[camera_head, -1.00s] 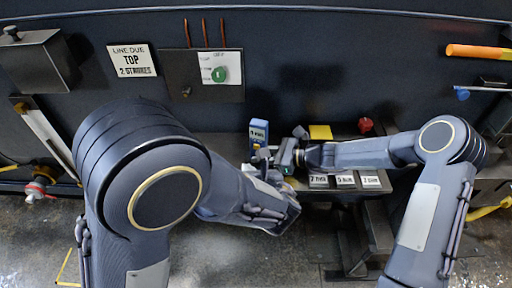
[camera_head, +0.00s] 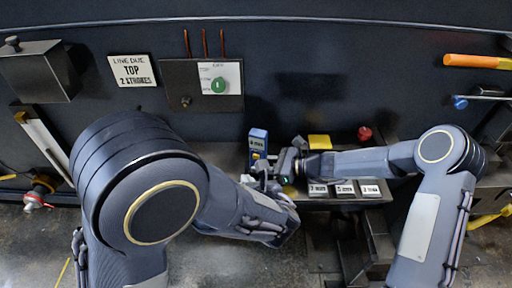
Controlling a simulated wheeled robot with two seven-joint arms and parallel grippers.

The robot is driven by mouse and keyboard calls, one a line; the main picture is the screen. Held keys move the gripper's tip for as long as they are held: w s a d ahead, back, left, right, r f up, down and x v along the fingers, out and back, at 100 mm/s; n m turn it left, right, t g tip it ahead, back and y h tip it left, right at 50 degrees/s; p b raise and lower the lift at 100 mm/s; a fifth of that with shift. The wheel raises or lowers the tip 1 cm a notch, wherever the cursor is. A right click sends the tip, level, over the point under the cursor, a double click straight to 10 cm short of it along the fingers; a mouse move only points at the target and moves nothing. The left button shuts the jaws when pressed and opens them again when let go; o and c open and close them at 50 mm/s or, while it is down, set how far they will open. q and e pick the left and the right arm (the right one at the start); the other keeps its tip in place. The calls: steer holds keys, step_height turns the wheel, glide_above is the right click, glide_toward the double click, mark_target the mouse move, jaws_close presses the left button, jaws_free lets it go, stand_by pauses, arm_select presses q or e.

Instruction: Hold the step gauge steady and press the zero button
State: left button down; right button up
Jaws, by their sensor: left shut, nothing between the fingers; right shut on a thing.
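The step gauge appears to be the small upright blue device (camera_head: 258,136) with a pale marked face and a yellow patch below it, on the bench at the centre. My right gripper (camera_head: 277,165) comes in from the right at its lower part. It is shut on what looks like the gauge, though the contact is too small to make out. My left gripper (camera_head: 266,181) is shut and empty, just below and in front of the gauge, close to the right gripper's tips. The zero button cannot be made out, and the gauge's lower end is partly hidden by the grippers.
Several marked blocks (camera_head: 344,189) lie right of the grippers on the bench. Behind them are a yellow block (camera_head: 319,141) and a red knob (camera_head: 364,133). A dark wall with a sign (camera_head: 132,70) and a green-marked card (camera_head: 219,85) stands behind. My arms leave little free room between them.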

stand_by(0.4)
steer(key=o, duration=0.8)
steer(key=shift+d, duration=0.1)
